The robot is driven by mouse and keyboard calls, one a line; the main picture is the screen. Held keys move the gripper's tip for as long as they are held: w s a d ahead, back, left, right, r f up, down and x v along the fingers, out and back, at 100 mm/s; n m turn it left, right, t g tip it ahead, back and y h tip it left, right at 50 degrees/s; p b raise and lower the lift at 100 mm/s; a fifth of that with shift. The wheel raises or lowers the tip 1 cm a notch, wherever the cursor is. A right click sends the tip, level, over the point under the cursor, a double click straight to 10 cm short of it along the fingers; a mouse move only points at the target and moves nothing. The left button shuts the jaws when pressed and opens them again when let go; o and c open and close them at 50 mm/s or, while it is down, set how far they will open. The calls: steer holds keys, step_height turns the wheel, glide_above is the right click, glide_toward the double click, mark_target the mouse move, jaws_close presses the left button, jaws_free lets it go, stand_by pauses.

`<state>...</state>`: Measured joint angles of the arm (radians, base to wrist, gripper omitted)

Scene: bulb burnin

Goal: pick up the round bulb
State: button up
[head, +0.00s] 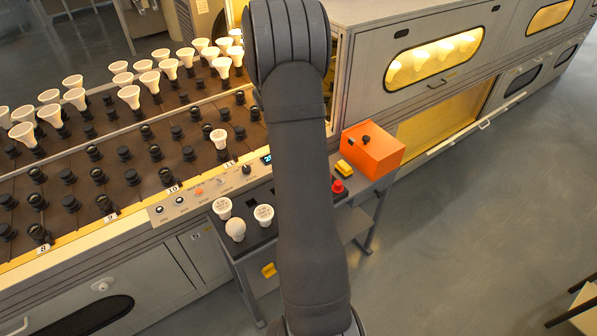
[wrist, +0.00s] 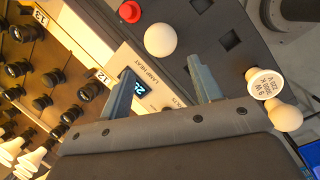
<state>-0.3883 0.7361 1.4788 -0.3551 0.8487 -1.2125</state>
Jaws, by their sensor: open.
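A white round bulb (wrist: 160,39) sits on the dark tray (wrist: 205,18) in the wrist view, near the red button. My gripper (wrist: 160,67) is open and empty; its two fingers point toward this bulb, which shows just beyond and between the fingertips. I cannot tell the gap to it. A second rounded bulb (wrist: 285,115) stands right of the gripper, beside a flat-faced bulb (wrist: 266,82) with printed text. In the head view that rounded bulb (head: 236,230) and flat-faced bulb (head: 263,214) show left of my arm, which hides the gripper and the first round bulb.
Another flat-faced bulb (head: 222,207) stands on the tray. A red button (head: 338,187), a yellow block (head: 345,167) and an orange box (head: 372,150) lie right of my arm. A sloped rack (head: 120,160) holds many sockets, several with bulbs. An empty square hole (wrist: 229,40) shows in the tray.

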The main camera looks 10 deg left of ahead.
steer(key=x, duration=0.9)
steer(key=shift+f, duration=0.2)
steer(key=shift+x, duration=2.7)
steer(key=shift+a, duration=0.2)
steer(key=c, duration=0.6)
